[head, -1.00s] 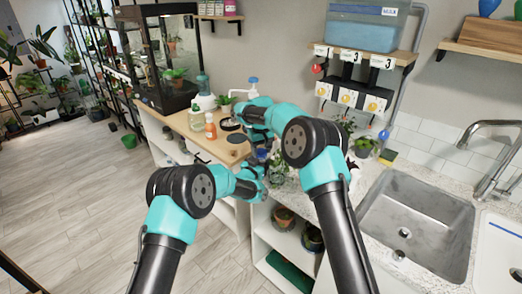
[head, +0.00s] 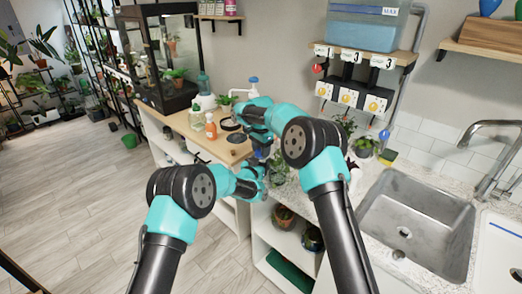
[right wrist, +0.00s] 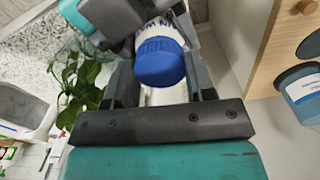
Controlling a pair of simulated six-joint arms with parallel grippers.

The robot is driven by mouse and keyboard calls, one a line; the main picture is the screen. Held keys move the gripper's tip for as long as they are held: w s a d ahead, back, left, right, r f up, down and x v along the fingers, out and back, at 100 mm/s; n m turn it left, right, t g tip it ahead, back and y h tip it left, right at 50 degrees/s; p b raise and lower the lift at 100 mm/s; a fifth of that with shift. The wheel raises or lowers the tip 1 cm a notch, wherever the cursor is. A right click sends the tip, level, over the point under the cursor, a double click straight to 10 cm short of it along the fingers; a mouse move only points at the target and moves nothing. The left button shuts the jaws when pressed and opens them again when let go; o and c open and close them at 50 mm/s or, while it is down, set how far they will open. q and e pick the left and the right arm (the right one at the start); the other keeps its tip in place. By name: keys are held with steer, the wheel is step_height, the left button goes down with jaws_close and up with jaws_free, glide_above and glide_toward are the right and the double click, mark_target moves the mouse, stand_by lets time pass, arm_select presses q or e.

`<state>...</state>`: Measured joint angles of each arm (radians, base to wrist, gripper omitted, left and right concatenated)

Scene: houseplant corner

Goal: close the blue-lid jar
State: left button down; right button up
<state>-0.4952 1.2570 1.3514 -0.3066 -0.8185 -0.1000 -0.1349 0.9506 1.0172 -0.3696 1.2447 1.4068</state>
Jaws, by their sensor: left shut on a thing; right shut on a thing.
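The jar has a white body with dark lettering (right wrist: 171,27) and a ribbed blue lid (right wrist: 160,62) in the right wrist view. The lid sits at the end of the body, between the two fingers of my right gripper (right wrist: 160,88), which is shut on it. In the head view a bit of blue (head: 262,152) shows between my right gripper (head: 262,140) above and my left gripper (head: 263,170) below. My left gripper is shut on the jar body. Its grip is mostly hidden, and I cannot tell how tightly the lid is seated.
An orange bottle (head: 211,131) and a green-tinted bottle (head: 197,118) stand on the wooden top left of my grippers. Potted plants and a sink (head: 420,215) are to the right. A shelf unit with pots is below.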

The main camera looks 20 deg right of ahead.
steer(key=m, duration=1.8)
steer(key=o, duration=0.9)
steer(key=shift+a, duration=0.1)
